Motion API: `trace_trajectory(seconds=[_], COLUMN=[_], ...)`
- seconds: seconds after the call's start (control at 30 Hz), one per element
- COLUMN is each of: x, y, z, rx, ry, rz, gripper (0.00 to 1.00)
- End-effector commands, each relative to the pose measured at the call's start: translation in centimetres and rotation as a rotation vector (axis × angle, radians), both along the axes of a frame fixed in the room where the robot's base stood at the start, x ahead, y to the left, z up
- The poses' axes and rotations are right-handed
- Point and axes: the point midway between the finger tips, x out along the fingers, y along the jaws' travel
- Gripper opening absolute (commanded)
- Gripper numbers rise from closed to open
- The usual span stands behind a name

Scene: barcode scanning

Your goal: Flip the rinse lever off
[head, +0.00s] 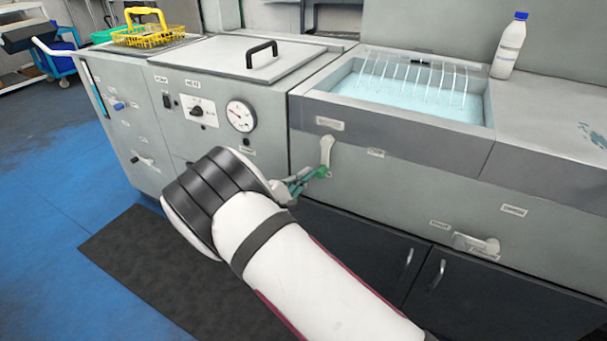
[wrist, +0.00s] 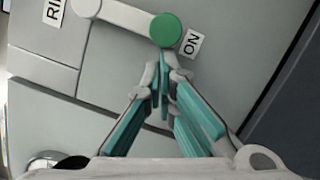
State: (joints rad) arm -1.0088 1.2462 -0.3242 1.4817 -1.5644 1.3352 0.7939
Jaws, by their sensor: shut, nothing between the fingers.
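The rinse lever (head: 326,150) is a pale lever on the grey front panel below the water basin. It hangs down, with a green knob (head: 322,172) at its lower end. In the wrist view the lever arm (wrist: 122,15) runs to the green knob (wrist: 165,29), which sits beside an "ON" label (wrist: 191,42). A partly cut-off label starting "RI" (wrist: 54,10) is near the pivot. My gripper (wrist: 162,82) is shut and empty, its teal-padded fingertips just short of the knob. In the head view my gripper (head: 308,177) appears right at the knob; contact cannot be told.
The basin (head: 400,92) holds water and a wire rack. A second pale lever (head: 476,243) is lower right on the panel. A gauge (head: 241,115) and dial (head: 197,111) are left. A blue-capped bottle (head: 509,48) stands on the counter. Dark cupboard doors lie below.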

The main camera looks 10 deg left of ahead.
Motion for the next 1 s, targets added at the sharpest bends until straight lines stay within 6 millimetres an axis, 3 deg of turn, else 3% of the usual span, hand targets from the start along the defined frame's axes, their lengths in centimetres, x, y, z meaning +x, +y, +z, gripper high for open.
trace_trajectory(seconds=[0.57, 1.0], x=[-0.5, -1.9], y=[-1.4, -5.0], z=[-0.5, -0.6], rx=[-0.139, -0.5], ry=[0.049, 0.182], rz=[-0.002, -0.001], gripper=[0.0, 0.0])
